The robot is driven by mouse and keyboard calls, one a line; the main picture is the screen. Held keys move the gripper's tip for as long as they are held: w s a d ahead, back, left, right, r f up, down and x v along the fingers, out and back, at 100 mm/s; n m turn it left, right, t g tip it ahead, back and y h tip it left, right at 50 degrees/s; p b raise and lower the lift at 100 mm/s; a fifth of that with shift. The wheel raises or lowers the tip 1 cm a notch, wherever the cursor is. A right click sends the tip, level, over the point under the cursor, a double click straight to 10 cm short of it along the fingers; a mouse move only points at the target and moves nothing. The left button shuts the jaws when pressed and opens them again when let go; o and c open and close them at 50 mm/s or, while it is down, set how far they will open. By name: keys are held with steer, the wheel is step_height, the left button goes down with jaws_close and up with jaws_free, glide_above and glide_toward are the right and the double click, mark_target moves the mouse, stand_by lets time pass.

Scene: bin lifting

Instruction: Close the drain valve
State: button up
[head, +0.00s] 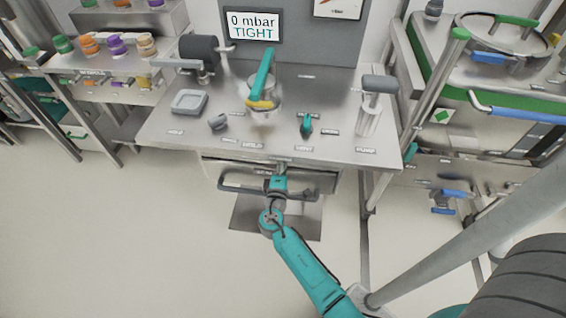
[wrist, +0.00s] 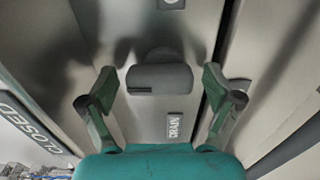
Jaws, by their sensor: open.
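The drain valve's grey, rounded handle (wrist: 160,78) lies crosswise in the middle of the wrist view, on a metal panel. A small label (wrist: 179,124), which appears to read DRAIN, sits just below it. My gripper (wrist: 160,74) is open, with one green finger on each side of the handle and a gap at both ends. The handle is not gripped. In the head view my gripper (head: 278,184) is at the bench's front, below the tabletop edge. The valve cannot be made out there.
A plate reading CLOSED (wrist: 28,125) shows at the left of the wrist view. The steel bench (head: 225,135) carries a green-handled valve (head: 307,124) and a pump lever (head: 377,90). A display (head: 252,25) reads 0 mbar TIGHT. A dark rail (head: 238,188) runs beside my gripper. Floor at left is clear.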

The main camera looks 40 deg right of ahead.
steer(key=v, duration=1.2)
stand_by(0.4)
steer(key=s+a+f+y, duration=0.4)
steer(key=s+y, duration=0.1)
steer(key=s, duration=0.5)
steer(key=s+a+f+y, duration=0.3)
steer(key=s+a+y, duration=0.15)
steer(key=s, duration=0.55)
steer(key=s+a+r+m+t+y, duration=0.2)
steer(key=s+r+m, duration=0.2)
steer(key=r, duration=0.6)
steer(key=s+a+r+m+t+y, duration=0.2)
steer(key=s+a+r+m, duration=0.1)
steer(key=s+r, duration=0.5)
steer(key=shift+s+a+r+m+y, duration=0.15)
steer(key=shift+s+r+m+y, duration=0.25)
steer(key=shift+r, duration=0.6)
